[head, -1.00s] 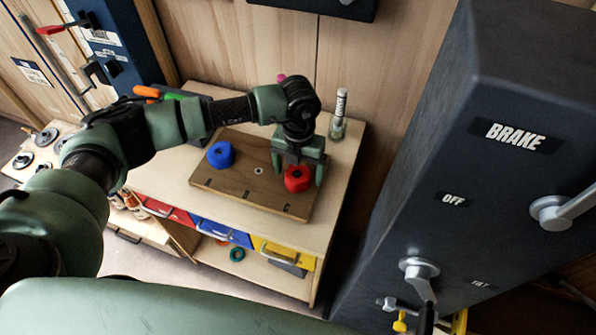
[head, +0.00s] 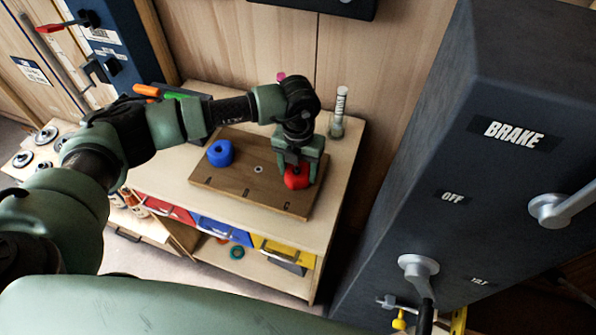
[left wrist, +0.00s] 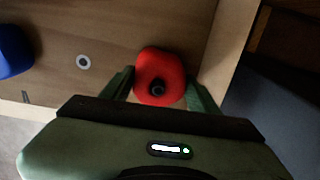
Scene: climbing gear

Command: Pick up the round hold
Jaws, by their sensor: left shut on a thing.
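A rounded red hold (head: 296,181) with a dark bolt hole in its middle is at the right end of a brown wooden board (head: 238,191); it also shows in the left wrist view (left wrist: 160,68). My left gripper (head: 300,176) points down over it and is shut on it, one finger on each side. I cannot tell whether the hold still touches the board. A rounded blue hold (head: 220,152) sits at the board's left end, clear of my gripper. My right gripper is not in view.
The board lies on a wooden bench (head: 333,192) with red, blue and yellow drawers below. A clear bottle (head: 337,122) stands behind the gripper. A large dark cabinet (head: 420,150) marked BRAKE rises at the right. A metal washer (head: 259,169) lies between the holds.

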